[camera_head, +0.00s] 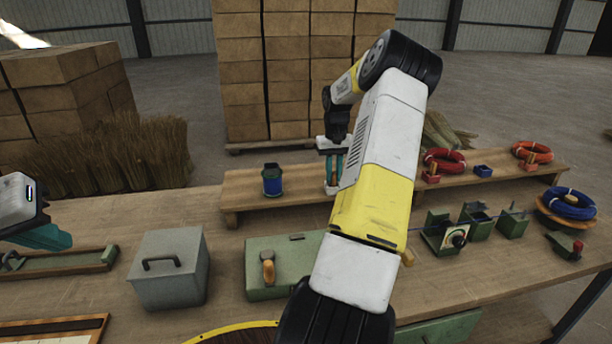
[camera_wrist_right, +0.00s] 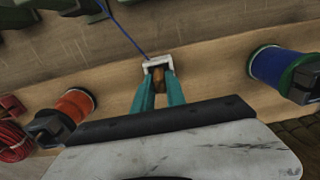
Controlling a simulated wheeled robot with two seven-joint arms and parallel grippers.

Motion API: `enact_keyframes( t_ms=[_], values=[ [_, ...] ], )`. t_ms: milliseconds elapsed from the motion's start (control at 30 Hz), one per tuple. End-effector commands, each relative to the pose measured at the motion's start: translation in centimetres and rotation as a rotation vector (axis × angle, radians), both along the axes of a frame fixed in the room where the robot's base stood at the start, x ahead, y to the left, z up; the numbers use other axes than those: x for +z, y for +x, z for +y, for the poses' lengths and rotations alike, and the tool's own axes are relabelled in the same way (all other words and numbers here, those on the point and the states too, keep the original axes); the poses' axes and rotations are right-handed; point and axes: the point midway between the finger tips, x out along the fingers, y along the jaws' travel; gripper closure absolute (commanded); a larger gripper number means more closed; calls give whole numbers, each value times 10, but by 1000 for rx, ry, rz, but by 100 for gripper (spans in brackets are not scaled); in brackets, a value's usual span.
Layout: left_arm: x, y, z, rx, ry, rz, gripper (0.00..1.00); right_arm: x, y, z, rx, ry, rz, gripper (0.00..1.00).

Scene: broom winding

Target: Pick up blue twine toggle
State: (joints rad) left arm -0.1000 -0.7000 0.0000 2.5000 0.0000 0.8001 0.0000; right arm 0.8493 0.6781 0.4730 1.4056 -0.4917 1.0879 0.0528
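The toggle (camera_wrist_right: 158,77) is a small brown wooden piece in a white holder (camera_wrist_right: 153,64) on the raised shelf, in the right wrist view. A thin blue twine (camera_wrist_right: 127,33) runs from the holder toward the upper left. The teal fingers of my right gripper (camera_wrist_right: 158,88) are on both sides of the toggle, close to it. Whether they press on it cannot be told. In the head view my right gripper (camera_head: 333,163) points down at the shelf, and my arm hides part of the shelf. My left gripper (camera_head: 45,237) is at the left edge, away from the toggle; its fingertips are unclear.
A blue spool (camera_head: 272,180) stands on the shelf (camera_head: 245,185), left of my right gripper. Red coils (camera_head: 443,161) are farther right. A grey lidded box (camera_head: 170,268) and a green box (camera_head: 275,285) stand in front. A green winding device (camera_head: 445,232) is at right.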

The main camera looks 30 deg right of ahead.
Motion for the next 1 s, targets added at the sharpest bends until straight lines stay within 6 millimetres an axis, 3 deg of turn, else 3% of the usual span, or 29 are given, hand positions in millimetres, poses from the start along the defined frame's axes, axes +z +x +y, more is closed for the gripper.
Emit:
enact_keyframes(
  t_ms=[67, 533, 833, 1000],
  values=[
    [0, 0, 0, 0, 0, 0, 100, 0, 0, 0, 0, 0, 0, 100],
    [0, 0, 0, 0, 0, 0, 100, 5, 1, 0, 0, -1, -1, 100],
    [0, 0, 0, 0, 0, 0, 100, 39, 0, 0, 0, -3, -2, 100],
    [0, 0, 0, 0, 0, 0, 100, 40, -26, 21, 1, -3, 2, 100]
  ],
)
